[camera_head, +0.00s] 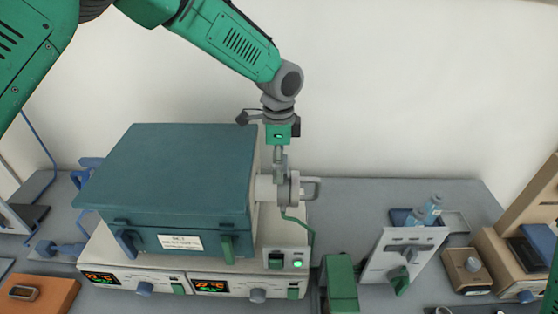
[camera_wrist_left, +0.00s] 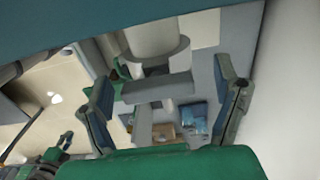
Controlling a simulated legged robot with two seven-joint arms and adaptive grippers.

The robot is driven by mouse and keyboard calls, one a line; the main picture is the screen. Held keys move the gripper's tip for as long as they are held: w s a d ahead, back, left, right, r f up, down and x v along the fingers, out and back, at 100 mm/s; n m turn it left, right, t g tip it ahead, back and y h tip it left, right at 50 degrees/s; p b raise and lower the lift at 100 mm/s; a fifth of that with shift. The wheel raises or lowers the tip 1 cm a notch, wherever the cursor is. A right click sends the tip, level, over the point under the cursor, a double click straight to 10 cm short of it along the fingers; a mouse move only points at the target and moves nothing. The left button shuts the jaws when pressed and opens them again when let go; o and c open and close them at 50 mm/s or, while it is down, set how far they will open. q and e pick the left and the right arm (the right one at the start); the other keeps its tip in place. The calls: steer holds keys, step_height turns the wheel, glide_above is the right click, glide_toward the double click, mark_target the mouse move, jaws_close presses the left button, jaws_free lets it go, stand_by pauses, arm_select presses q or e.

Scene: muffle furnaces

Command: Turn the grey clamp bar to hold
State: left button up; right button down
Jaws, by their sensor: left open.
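A muffle furnace (camera_head: 175,185) with a teal body stands on the bench. A light cylinder sticks out of its right side and carries the grey clamp bar (camera_head: 312,189). My left gripper (camera_head: 281,172) hangs down from above at this clamp, overlapping it in the head view. In the left wrist view, the clamp bar (camera_wrist_left: 158,89) lies across the space between the two spread fingers of my left gripper (camera_wrist_left: 163,98). The gripper is open, and I cannot tell whether a finger touches the bar. My right gripper is not in view.
The furnace base has lit displays (camera_head: 210,287) and knobs. A green box (camera_head: 340,284) and a light panel with a green handle (camera_head: 408,262) stand to the right. The bench (camera_head: 350,200) behind the green box is clear.

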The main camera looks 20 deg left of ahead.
arm_select(q)
steer(key=shift+d+r, duration=0.15)
steer(key=shift+d, duration=0.25)
steer(key=c, duration=1)
steer(key=shift+d+r, duration=0.1)
steer(key=shift+d, duration=0.25)
steer(key=shift+c, duration=0.8)
steer(key=shift+d, duration=0.15)
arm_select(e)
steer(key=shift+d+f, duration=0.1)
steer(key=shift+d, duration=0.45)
arm_select(q)
steer(key=shift+a, duration=0.25)
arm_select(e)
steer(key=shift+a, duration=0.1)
